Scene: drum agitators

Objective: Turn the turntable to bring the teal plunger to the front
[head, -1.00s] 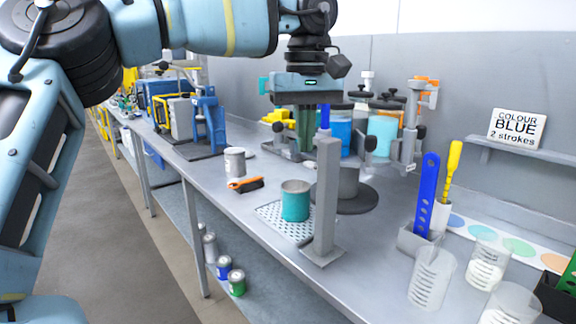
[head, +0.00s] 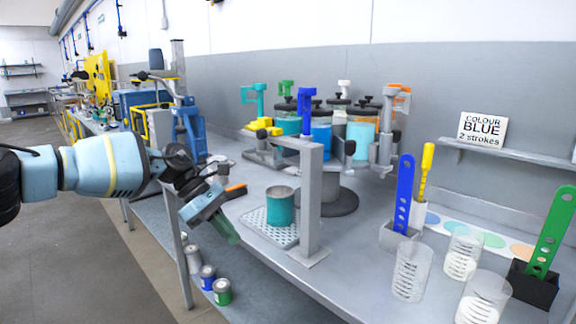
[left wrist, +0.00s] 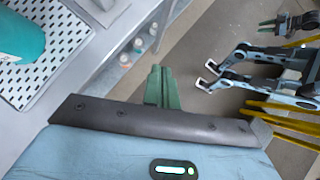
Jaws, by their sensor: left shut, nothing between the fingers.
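The turntable (head: 325,203) is a dark round base with a grey column, carrying paint canisters and upright plungers. The teal plunger (head: 256,98) stands at its left side. A green plunger (head: 287,92), a blue plunger (head: 309,108), a white one (head: 343,90) and an orange one (head: 401,97) stand around the others. The grey front post partly hides the turntable. My left gripper (head: 228,234) is shut and empty, tilted down by the bench's front edge, apart from the turntable. Its green fingers (left wrist: 161,82) are together in the left wrist view.
A teal cup (head: 280,206) stands on a perforated tray (head: 258,226) before the turntable, beside a grey upright post (head: 312,190). Clear beakers (head: 411,272) and a blue strip (head: 404,195) in a holder stand at right. A sign (head: 482,130) reads COLOUR BLUE, 2 strokes.

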